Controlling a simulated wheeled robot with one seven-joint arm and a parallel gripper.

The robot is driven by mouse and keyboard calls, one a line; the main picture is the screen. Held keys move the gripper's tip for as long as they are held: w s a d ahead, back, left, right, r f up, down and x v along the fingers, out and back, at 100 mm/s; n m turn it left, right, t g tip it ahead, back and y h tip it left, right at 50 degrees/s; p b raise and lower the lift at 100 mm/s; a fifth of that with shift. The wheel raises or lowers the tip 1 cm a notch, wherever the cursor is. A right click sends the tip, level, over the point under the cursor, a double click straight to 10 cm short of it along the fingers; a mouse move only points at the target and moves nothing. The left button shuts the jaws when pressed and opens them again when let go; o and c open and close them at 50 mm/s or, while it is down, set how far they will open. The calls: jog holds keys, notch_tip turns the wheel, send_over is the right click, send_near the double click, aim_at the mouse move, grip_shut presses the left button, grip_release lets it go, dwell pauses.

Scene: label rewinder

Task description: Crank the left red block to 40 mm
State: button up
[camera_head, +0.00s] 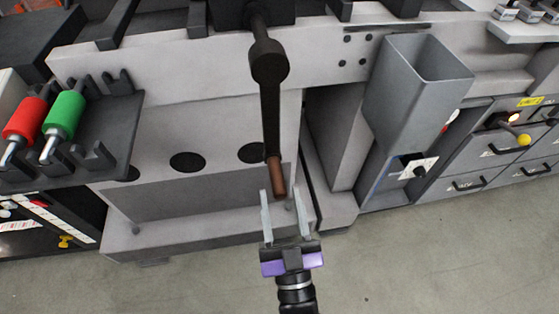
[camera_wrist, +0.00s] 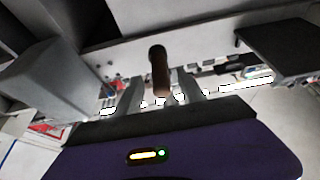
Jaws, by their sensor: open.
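A black crank arm (camera_head: 270,105) hangs down from a dark shaft at the top middle of the head view. Its brown handle (camera_head: 276,178) is at the lower end. My gripper (camera_head: 284,195) is open, with its two pale fingers just below the handle, one on each side of its lower end in the picture. In the wrist view the brown handle (camera_wrist: 160,75) lies between the fingers of my gripper (camera_wrist: 158,88); I cannot tell if they touch it. The red block and any millimetre scale cannot be made out.
A grey open chute (camera_head: 420,85) stands right of the crank. A red roller (camera_head: 26,120) and a green roller (camera_head: 65,114) sit on a dark rack (camera_head: 112,125) at left. Grey drawers (camera_head: 490,160) are at far right. The floor (camera_head: 420,250) in front is clear.

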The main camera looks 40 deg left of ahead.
aim_at(274, 161)
jog(key=x, duration=0.7)
jog(key=shift+w+a+r+b, duration=0.15)
jog(key=shift+a+b, duration=0.05)
jog(key=shift+b, duration=0.15)
jog(key=shift+c, duration=0.5)
grip_shut()
dwell(0.5)
